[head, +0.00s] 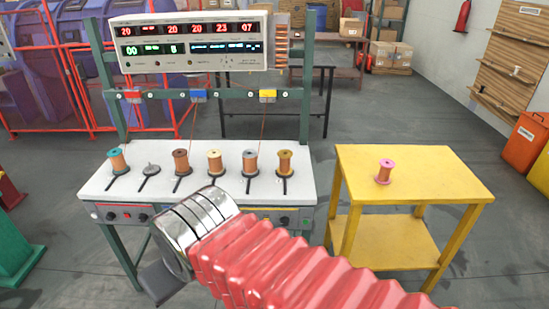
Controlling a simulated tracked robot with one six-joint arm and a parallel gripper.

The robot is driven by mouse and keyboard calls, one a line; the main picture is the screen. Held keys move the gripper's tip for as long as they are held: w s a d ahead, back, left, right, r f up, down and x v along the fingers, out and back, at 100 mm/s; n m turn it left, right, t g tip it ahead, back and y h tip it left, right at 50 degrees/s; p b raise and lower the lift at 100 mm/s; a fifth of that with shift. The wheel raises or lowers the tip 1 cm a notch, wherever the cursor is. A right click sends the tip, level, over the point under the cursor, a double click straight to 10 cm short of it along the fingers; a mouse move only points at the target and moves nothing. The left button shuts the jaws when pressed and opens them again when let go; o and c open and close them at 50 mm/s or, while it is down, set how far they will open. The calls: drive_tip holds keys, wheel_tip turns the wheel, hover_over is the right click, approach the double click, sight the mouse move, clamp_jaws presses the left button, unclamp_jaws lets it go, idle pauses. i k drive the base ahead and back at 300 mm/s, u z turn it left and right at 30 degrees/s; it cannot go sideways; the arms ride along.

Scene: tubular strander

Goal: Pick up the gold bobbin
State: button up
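The gold bobbin (285,162) stands upright at the right end of the row on the white bench (255,208). It has gold-brown flanges and a copper-coloured winding, and sits on a dark holder. My gripper (160,284) shows only as a dark grey part below the silver wrist, in front of the bench's front edge. It is well left of the gold bobbin and nearer to me, not touching it. Its fingertips cannot be made out, so whether it is open or holds anything is unclear.
In the same row stand a grey bobbin (250,162), a cream bobbin (214,161), a brown bobbin (181,162), an empty holder (150,170) and a teal bobbin (118,160). A pink bobbin (385,171) stands on the yellow table (440,180). A display panel (190,42) hangs above the bench.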

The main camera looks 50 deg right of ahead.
sight(284, 168)
drive_tip(key=z, duration=0.3)
drive_tip(key=i, duration=0.65)
drive_tip(key=z, duration=0.8)
drive_tip(key=i, duration=0.75)
